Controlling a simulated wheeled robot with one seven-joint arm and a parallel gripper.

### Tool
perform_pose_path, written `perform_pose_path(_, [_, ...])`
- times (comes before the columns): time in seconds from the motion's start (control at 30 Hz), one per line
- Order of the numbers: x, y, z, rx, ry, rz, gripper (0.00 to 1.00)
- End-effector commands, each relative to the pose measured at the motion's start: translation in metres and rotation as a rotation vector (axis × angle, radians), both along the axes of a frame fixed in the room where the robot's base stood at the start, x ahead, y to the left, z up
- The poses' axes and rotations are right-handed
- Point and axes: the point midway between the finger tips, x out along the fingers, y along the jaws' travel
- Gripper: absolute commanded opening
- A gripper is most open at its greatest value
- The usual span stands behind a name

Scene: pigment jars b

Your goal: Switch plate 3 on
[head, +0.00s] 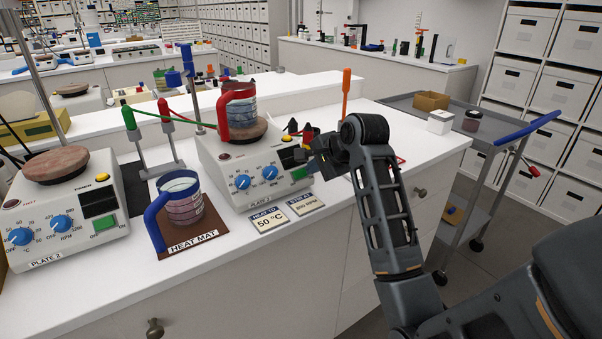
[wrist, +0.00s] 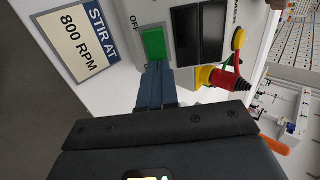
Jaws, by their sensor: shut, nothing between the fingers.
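The middle hotplate (head: 212,165) is a white unit with two blue knobs, and its front label reads "PLATE" with the digit hard to read. Its green switch (head: 300,173) is at the lower right of the front panel, and it also shows in the wrist view (wrist: 153,43) beside the word "OFF". The two display windows (wrist: 198,37) next to it are dark. My gripper (wrist: 157,72) is shut and empty, with its fingertips right at the switch's edge; I cannot tell if they touch. The gripper also shows in the head view (head: 316,167).
A red-handled jug (head: 240,110) stands on the middle plate. A blue-handled jug (head: 180,205) stands on the heat mat (head: 200,240). Plate 2 (head: 60,225) is at the left. Cards reading "50 °C" (head: 269,220) and "800 RPM" (head: 306,204) lie in front.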

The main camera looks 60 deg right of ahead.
Motion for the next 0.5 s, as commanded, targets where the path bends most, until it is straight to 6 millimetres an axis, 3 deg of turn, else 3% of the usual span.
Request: perform_pose_path(0.5, [-0.014, 0.009, 0.021, 0.002, 0.000, 0.000, 0.00])
